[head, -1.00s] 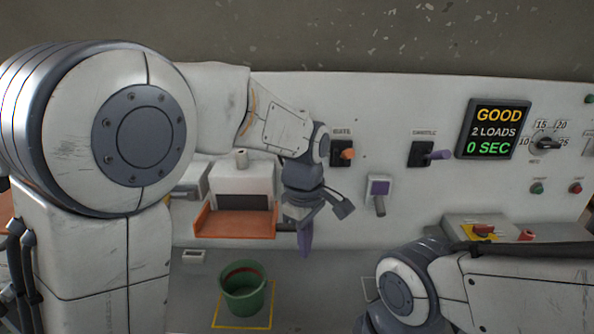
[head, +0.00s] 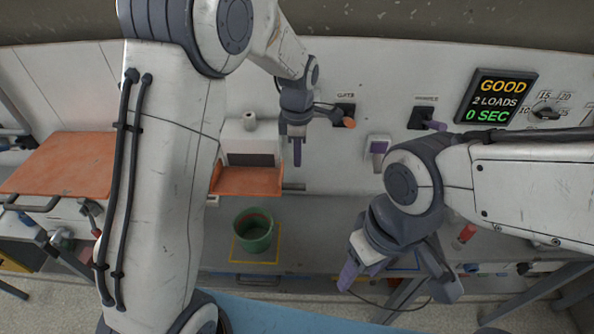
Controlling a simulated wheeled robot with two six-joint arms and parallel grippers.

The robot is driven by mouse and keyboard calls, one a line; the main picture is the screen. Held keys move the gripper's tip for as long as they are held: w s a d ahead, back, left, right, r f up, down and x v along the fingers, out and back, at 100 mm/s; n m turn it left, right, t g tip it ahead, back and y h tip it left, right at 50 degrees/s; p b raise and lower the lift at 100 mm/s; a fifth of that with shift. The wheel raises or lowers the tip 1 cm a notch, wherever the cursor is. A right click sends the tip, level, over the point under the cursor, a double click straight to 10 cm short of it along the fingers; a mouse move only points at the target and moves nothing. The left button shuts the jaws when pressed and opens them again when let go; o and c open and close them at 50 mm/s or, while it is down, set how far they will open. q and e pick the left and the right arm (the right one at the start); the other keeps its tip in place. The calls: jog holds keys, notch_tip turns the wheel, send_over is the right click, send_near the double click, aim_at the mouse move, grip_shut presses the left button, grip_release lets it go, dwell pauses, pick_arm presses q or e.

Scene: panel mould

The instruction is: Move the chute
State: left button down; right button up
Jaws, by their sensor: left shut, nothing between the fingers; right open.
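The orange chute (head: 247,181) sits below the dark slot of a white box on the wall panel, with a dark bar (head: 293,187) by its right end. My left gripper (head: 297,160) is shut and empty, with purple fingertips pointing down. In the picture it is just right of the white box and above the bar; I cannot tell whether it touches anything. My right gripper (head: 398,283) is open and empty at the lower right, well away from the chute. A green bucket (head: 253,231) stands below the chute inside a yellow outline.
A large orange tray (head: 65,165) lies left, behind my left arm. The shelf right of the bucket is clear.

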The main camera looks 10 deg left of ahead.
aim_at(297, 184)
pick_arm(q)
notch_tip(297, 184, down, 7)
jog(key=shift+w+f+p, duration=0.1)
jog(key=shift+f+p, duration=0.1)
jog(key=shift+p, duration=0.9)
pick_arm(e)
notch_tip(297, 184, up, 3)
jog(key=shift+f, duration=0.1)
